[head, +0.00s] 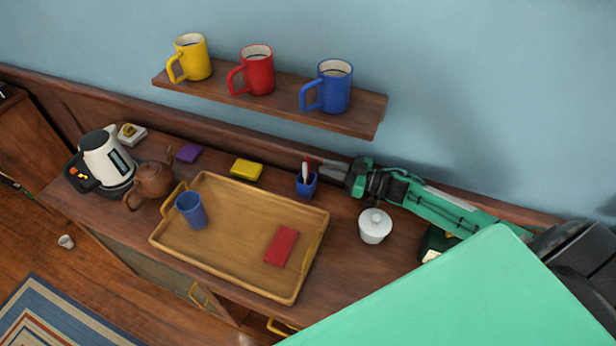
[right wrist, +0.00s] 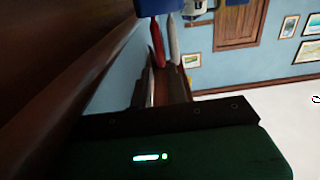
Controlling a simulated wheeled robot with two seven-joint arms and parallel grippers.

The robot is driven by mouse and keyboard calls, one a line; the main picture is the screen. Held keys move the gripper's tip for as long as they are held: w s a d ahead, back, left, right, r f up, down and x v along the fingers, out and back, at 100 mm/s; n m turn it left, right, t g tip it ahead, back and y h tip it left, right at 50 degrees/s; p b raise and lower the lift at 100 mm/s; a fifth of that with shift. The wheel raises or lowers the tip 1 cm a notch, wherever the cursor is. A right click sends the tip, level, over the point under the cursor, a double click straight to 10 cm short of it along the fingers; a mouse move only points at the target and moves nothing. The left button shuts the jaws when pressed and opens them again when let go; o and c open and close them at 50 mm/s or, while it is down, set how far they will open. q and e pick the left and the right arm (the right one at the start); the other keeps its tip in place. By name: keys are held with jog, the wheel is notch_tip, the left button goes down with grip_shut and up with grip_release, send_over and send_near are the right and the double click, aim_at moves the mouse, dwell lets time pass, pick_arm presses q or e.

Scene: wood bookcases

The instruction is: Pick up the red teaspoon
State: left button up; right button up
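The red teaspoon (right wrist: 157,46) stands in a small blue cup (head: 306,186) beside a white utensil (head: 305,171). In the head view only a bit of red shows above the cup, next to the gripper tips. My right gripper (head: 328,169) reaches in from the right, its two grey fingers apart and pointing left, just beside the upper ends of the utensils. In the right wrist view the red and white handles lie just beyond the fingers, and the blue cup (right wrist: 150,6) is at the top edge. I see no grip on the spoon. My left gripper is out of view.
A wooden tray (head: 226,274) with a blue tumbler and red block fills the middle of the cabinet top. A shelf (head: 362,121) with three mugs hangs above. A yellow block (head: 246,170) lies left of the cup.

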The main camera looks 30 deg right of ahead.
aim_at(308, 175)
jog(key=b+x, duration=0.1)
jog(key=x, duration=0.4)
jog(key=shift+w+a, duration=0.2)
grip_shut()
